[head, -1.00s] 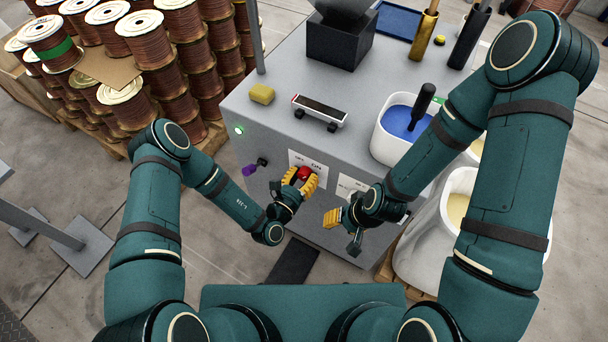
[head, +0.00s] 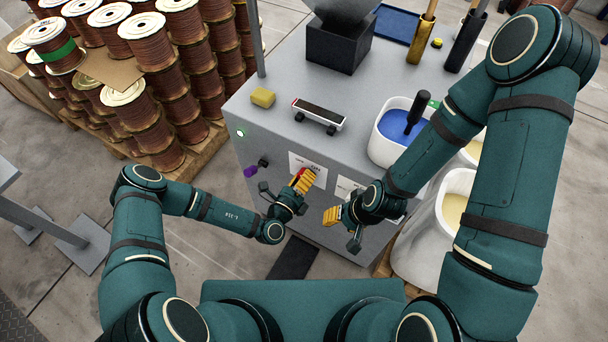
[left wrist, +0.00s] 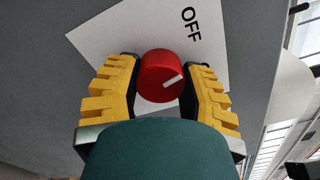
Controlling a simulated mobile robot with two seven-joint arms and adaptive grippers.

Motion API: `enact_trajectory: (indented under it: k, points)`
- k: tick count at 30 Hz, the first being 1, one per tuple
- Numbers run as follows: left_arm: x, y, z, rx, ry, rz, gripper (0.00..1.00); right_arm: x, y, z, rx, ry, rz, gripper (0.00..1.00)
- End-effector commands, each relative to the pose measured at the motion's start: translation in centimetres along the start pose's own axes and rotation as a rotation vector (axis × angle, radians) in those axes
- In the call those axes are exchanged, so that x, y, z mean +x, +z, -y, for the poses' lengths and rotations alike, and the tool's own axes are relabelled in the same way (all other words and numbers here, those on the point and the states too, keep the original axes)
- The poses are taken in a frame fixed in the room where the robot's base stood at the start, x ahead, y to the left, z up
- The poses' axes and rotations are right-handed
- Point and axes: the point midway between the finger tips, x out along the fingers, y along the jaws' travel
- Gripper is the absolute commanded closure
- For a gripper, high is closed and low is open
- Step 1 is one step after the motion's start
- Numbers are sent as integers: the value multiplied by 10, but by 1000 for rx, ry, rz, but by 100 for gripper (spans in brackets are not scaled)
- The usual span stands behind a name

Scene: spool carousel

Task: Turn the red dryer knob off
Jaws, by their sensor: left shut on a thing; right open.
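The red dryer knob (left wrist: 163,76) sits on a white label plate (left wrist: 110,38) on the front of the grey machine. In the left wrist view its white pointer mark slants toward the right finger, and the word OFF is printed above and to the right. My left gripper (left wrist: 158,82) has its yellow fingers shut on the knob, one on each side. In the head view the left gripper (head: 304,180) covers most of the knob, leaving a bit of red (head: 300,173). My right gripper (head: 332,215) is open and empty, right of the left one, before the machine front.
A purple knob (head: 251,171) is left of my left gripper. White sacks (head: 425,240) stand at the right.

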Motion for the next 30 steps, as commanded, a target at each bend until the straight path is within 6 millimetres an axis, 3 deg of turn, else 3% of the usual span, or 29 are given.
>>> enact_trajectory:
  k: [13, 30]
  points:
    - [0, -1, 1, -300, 1, -2, 95, -6, 0, 2, 1, 0, 0, 53]
    - [0, -1, 1, -380, -1, -4, 95, -7, -1, 3, 1, 0, -1, 53]
